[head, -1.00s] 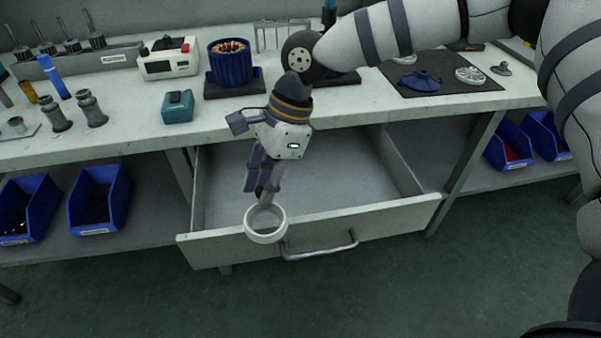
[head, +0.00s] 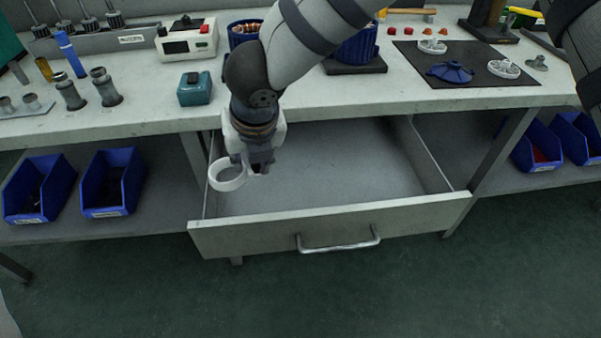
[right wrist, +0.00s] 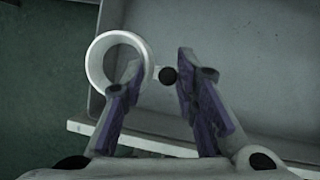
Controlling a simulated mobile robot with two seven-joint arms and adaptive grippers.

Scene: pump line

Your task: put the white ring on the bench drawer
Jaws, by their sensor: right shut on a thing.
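The white ring (head: 228,175) is held at my right gripper (head: 258,170), above the left side of the bench drawer (head: 340,228). In the right wrist view the ring (right wrist: 92,66) is at the left, with its near wall between the fingers of the gripper (right wrist: 160,68). A small dark knob shows beside the ring between the fingertips. The drawer is pulled open and its visible floor is bare. In the right wrist view part of the drawer (right wrist: 240,60) lies below the gripper. My left gripper is not in view.
The bench top (head: 300,108) carries a teal box (head: 195,90), a white device (head: 188,42), blue cylinders and a dark mat (head: 490,80) with parts. Blue bins (head: 113,183) stand on the shelf left of the drawer, others at the right. Floor in front is clear.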

